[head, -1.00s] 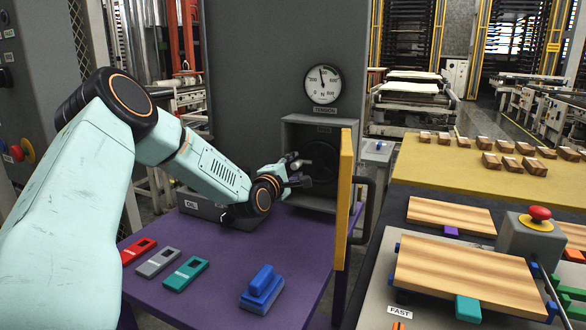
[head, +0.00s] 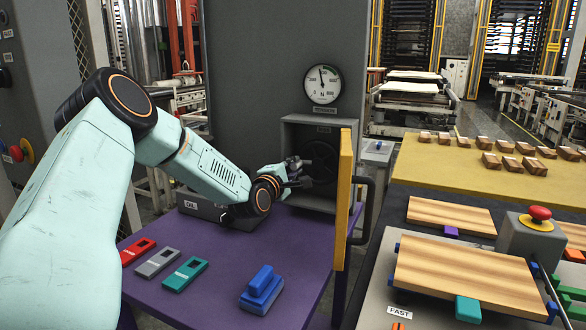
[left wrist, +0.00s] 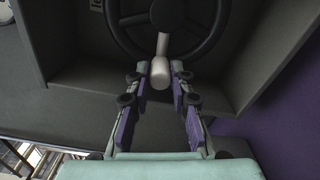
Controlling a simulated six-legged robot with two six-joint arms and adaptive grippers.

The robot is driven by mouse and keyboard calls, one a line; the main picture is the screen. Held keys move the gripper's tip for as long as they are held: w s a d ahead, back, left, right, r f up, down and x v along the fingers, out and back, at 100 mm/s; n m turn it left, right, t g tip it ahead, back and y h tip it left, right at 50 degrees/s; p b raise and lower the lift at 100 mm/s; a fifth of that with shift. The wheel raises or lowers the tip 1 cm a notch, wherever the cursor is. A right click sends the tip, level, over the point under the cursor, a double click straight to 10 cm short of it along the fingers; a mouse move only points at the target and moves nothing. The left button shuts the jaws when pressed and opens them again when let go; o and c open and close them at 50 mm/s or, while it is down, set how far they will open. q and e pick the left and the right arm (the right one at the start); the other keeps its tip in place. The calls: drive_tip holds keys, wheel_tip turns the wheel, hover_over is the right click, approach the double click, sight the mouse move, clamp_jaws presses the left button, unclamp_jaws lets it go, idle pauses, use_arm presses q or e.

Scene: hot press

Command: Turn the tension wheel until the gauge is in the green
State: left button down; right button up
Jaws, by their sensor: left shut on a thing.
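The black tension wheel (head: 322,160) sits inside the grey open-fronted box. In the left wrist view, its dark hub (left wrist: 167,14), spokes and part of the rim show at the top. A pale grey handle (left wrist: 160,72) sticks out from it towards the camera. My left gripper (left wrist: 159,78) is shut on this handle, with one finger on each side of it. In the head view, my left gripper (head: 298,172) is at the left part of the wheel and partly hides it. The round white gauge (head: 323,84) has its needle pointing nearly straight up, slightly left; a green band shows at upper right. My right gripper is not in view.
The open yellow-edged door (head: 344,200) with a dark handle stands right of the wheel box. Red, grey and teal pieces and a blue block (head: 262,288) lie on the purple table (head: 220,255). Wooden boards and a red button stand at the right.

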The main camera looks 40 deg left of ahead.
sight(303, 173)
use_arm(q)
drive_tip(key=shift+w+d+f+n+b, duration=0.15)
drive_tip(key=shift+f+n+b, duration=0.35)
drive_tip(key=shift+n+b, duration=0.9)
drive_tip(key=shift+s+d+f+n+b, duration=0.15)
drive_tip(key=shift+f+n+b, duration=0.5)
drive_tip(key=shift+b, duration=1.3)
drive_tip(key=shift+w+d+f+n+b, duration=0.15)
drive_tip(key=shift+d+f+n+b, duration=0.2)
drive_tip(key=shift+n+b, duration=1.1)
drive_tip(key=shift+a+m, duration=0.1)
drive_tip(key=shift+m, duration=0.2)
drive_tip(key=c, duration=1.2)
unclamp_jaws()
drive_tip(key=shift+o, duration=0.2)
drive_tip(key=shift+r, duration=0.1)
wheel_tip(303, 173, up, 10)
